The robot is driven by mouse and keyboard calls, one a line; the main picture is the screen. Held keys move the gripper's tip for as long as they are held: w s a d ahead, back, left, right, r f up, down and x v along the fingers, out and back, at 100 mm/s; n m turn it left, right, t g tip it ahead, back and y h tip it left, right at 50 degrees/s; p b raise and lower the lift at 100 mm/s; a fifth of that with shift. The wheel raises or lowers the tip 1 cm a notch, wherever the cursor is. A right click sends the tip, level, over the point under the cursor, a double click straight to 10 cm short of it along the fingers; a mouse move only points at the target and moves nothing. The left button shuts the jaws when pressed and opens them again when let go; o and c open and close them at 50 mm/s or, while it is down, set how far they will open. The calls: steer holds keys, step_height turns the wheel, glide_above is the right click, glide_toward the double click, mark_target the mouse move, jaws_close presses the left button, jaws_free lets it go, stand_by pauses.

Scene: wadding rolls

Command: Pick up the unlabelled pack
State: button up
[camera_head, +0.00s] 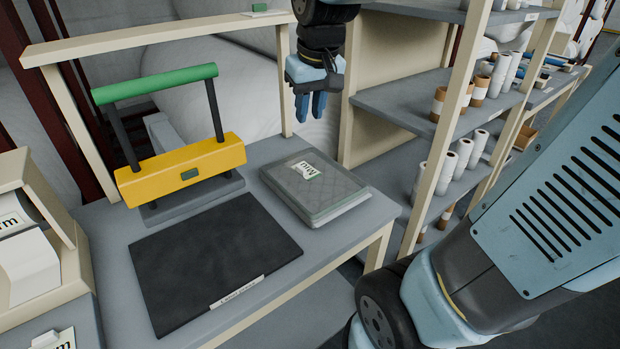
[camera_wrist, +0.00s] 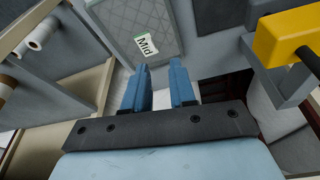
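A grey quilted pack (camera_head: 330,194) lies flat on the grey table (camera_head: 350,238), on top of a paler layer that shows along its edge. A white and green card reading "Mid" (camera_head: 305,172) sits on its top. In the wrist view the pack (camera_wrist: 125,18) and its card (camera_wrist: 146,44) show beyond my fingers. No pack without a label is clearly visible. My gripper (camera_head: 310,116) hangs above and behind the pack, not touching it, fingers pointing down. In the wrist view its two blue fingers (camera_wrist: 160,68) are apart with nothing between them.
A black mat (camera_head: 215,260) with a white label strip lies left of the pack. Behind it stands a yellow sealing device (camera_head: 180,170) with a green bar (camera_head: 155,84). A shelf unit (camera_head: 400,100) with white and brown rolls stands right. A cream overhead rail (camera_head: 150,36) crosses behind.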

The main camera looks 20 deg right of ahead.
mark_target(274, 178)
steer(key=w+a+f+n+g, duration=0.25)
steer(key=w+a+f, duration=0.35)
steer(key=w+f, duration=0.6)
steer(key=shift+m+g, duration=0.25)
steer(key=shift+g, duration=0.1)
steer(key=f, duration=0.4)
steer(key=w+f, duration=0.1)
steer(key=f, duration=0.7)
steer(key=shift+w+f, duration=0.25)
steer(key=shift+f, duration=0.1)
jaws_close()
